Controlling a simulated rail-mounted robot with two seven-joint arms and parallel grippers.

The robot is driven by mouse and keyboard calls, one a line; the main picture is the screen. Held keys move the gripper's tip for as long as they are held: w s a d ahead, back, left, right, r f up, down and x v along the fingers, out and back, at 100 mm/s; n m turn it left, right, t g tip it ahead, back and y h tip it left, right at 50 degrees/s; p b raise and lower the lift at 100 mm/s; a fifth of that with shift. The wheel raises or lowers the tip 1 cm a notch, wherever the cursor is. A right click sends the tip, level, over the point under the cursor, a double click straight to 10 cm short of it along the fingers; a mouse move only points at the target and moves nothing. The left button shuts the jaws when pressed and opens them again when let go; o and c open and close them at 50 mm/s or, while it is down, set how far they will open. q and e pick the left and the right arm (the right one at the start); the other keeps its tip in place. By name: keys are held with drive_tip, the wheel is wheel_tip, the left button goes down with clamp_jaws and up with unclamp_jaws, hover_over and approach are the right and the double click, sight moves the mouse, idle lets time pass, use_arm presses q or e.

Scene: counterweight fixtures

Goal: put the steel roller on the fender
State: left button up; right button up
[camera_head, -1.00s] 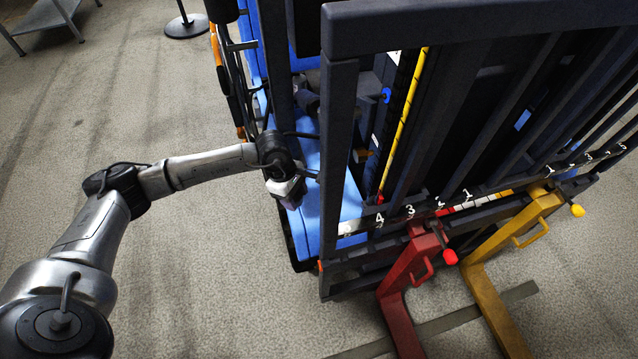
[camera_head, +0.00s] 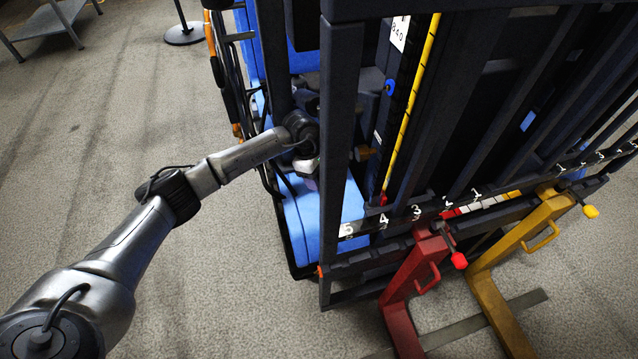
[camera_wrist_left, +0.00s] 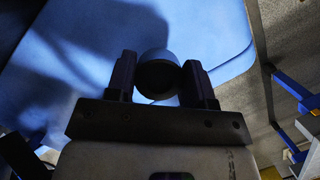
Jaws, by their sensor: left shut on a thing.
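My left gripper (camera_wrist_left: 160,82) is shut on a dark round piece, the steel roller (camera_wrist_left: 158,74), seen end-on between the two fingers in the left wrist view. The blue fender (camera_head: 308,217) is a broad smooth panel low on the forklift. In the left wrist view the fender (camera_wrist_left: 210,35) fills the background beyond the roller, with the arm's shadow on it. In the head view my left gripper (camera_head: 306,168) is above the fender, partly behind the dark mast upright, and the roller cannot be made out there. My right gripper is not in view.
The dark mast upright (camera_head: 340,130) stands close to the right of my left wrist. A red fork (camera_head: 405,300) and a yellow fork (camera_head: 490,300) hang on the carriage. Hoses and an orange bar (camera_head: 213,50) are at the left. Open floor lies left.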

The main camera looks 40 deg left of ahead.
use_arm(q)
drive_tip(key=f+b, duration=0.1)
drive_tip(key=f, duration=0.1)
drive_tip(key=f+b, duration=0.1)
drive_tip(key=f, duration=0.1)
drive_tip(key=shift+w, duration=0.2)
drive_tip(key=shift+w+r, duration=0.1)
drive_tip(key=shift+r, duration=0.1)
drive_tip(key=shift+w, duration=0.1)
drive_tip(key=shift+a, duration=0.1)
drive_tip(key=o, duration=1.2)
drive_tip(key=shift+c, duration=0.2)
drive_tip(key=shift+r, duration=0.35)
drive_tip(key=p+v, duration=0.5)
drive_tip(key=v, duration=0.6)
drive_tip(key=shift+r, duration=0.15)
